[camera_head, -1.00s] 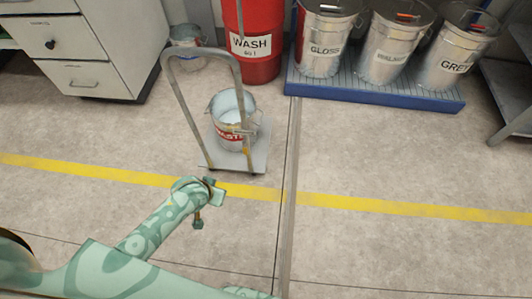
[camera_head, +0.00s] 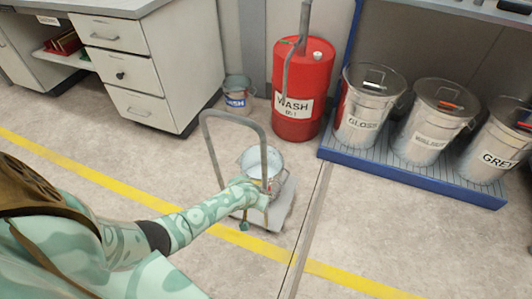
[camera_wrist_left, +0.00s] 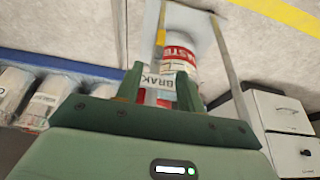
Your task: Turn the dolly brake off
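The dolly (camera_head: 282,208) is a grey platform with a bent tube handle (camera_head: 236,116), standing on the floor at the picture's middle. A metal bucket (camera_head: 262,158) stands on it; its red WASTE label shows in the wrist view (camera_wrist_left: 180,58). A white tag reading BRAK (camera_wrist_left: 153,80), its end hidden, shows between my left gripper's fingers. My left gripper (camera_head: 256,203) is at the dolly's handle side, in front of the bucket. In the wrist view its fingers (camera_wrist_left: 160,90) are apart. Whether they touch the brake is unclear. My right gripper is not in view.
A red WASH drum (camera_head: 303,95) and a small bucket (camera_head: 238,95) stand behind the dolly. Lidded cans (camera_head: 367,110) stand on a blue pallet (camera_head: 420,178) at the right. A drawer cabinet (camera_head: 135,75) is at the back left. The floor in front is clear.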

